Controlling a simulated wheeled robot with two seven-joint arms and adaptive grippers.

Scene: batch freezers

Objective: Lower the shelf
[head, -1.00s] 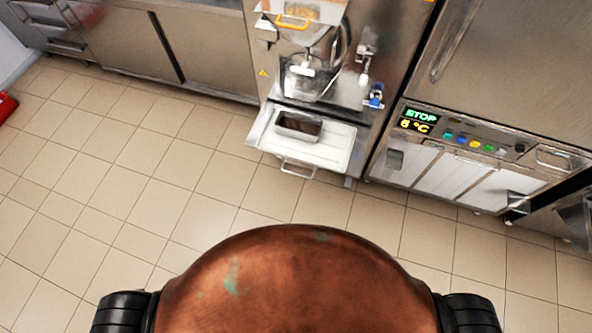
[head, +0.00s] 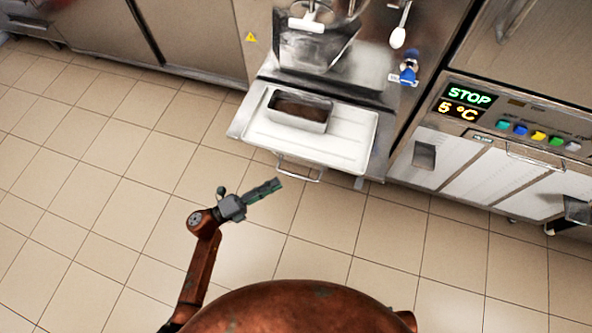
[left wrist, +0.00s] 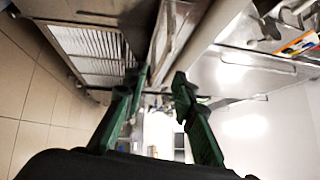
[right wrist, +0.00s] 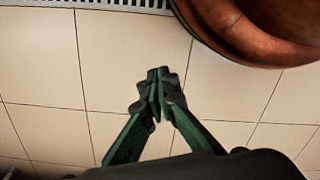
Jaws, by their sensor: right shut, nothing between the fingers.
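The shelf (head: 347,145) is a pale flat plate with a wire handle (head: 299,168) under its front edge. It sticks out level from the front of the batch freezer (head: 345,85). A metal pan (head: 300,112) with dark contents sits on it. My left gripper (head: 278,183) is in front of the shelf, close to the handle and seemingly apart from it. In the left wrist view my left gripper (left wrist: 160,80) has its green fingers spread with nothing gripped. My right gripper (right wrist: 159,80) is shut and empty over the floor; the head view does not show it.
A unit with a STOP display (head: 469,95) and coloured buttons stands to the right. Steel cabinets (head: 190,35) line the back left. The tiled floor (head: 100,200) in front is clear. A vent grille (left wrist: 88,48) shows in the left wrist view.

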